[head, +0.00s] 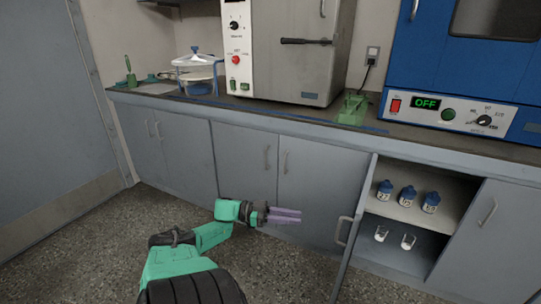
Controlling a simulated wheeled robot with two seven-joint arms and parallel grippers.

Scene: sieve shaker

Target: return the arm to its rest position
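My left arm reaches in from the bottom of the head view, teal and black. Its gripper (285,215) has two purple fingers pointing right, in front of the closed grey cabinet doors and below the counter. The fingers lie close together, with at most a thin gap between them, and I see nothing held in them. I cannot tell from this view whether they are fully shut. My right arm and gripper are not in view.
An open cabinet door (350,240) stands out right of the gripper. Inside the cabinet are several blue-lidded jars (408,196) and two small clear items (407,242). The counter (290,118) carries a grey oven (297,50) and a blue machine (465,75). Floor at left is clear.

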